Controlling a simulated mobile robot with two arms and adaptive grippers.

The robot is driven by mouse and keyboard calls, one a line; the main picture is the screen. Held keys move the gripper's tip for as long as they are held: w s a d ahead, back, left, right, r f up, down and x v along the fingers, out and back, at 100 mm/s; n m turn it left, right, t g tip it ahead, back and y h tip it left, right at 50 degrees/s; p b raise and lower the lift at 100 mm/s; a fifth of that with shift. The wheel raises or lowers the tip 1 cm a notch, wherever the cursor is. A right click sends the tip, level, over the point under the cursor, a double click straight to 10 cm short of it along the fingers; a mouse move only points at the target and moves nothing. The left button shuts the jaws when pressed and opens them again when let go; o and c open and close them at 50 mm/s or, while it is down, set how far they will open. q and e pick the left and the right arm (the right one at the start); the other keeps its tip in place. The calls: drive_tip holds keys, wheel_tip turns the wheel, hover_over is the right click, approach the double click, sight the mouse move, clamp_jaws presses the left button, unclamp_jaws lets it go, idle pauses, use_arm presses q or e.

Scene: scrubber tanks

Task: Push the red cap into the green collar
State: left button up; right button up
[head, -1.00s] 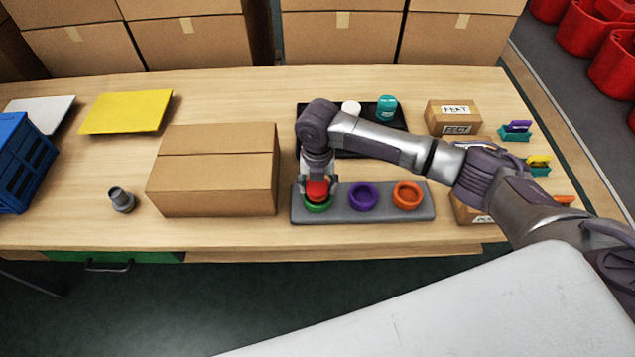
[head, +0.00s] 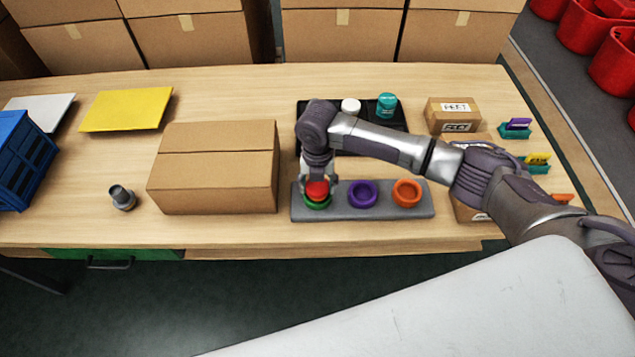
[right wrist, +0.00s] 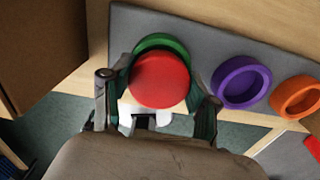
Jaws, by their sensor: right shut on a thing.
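The red cap (head: 317,190) is at the green collar (head: 317,203), at the left end of a grey base block (head: 335,214). My right gripper (head: 318,186) is shut on the red cap from above. In the right wrist view the red cap (right wrist: 159,80) sits between the two fingers of my right gripper (right wrist: 158,98). A rim of the green collar (right wrist: 162,43) shows behind it. The cap covers the collar's opening, so how deep it sits cannot be told. My left gripper is not in view.
A purple collar (head: 363,194) and an orange collar (head: 407,193) are on the same block. A large cardboard box (head: 214,168) stands just left of it. A black tray (head: 398,118) holds a white cap (head: 351,106) and a teal cap (head: 386,105) behind my arm.

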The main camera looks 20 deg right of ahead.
drive_tip(key=shift+s+f, duration=0.1)
drive_tip(key=shift+f, duration=0.45)
idle(0.6)
drive_tip(key=o, duration=1)
drive_tip(key=shift+f, duration=0.1)
drive_tip(key=shift+o, duration=1.1)
drive_tip(key=shift+r, duration=0.2)
wheel_tip(320, 180, up, 7)
drive_tip(key=p, duration=0.6)
drive_tip(key=shift+p, duration=0.4)
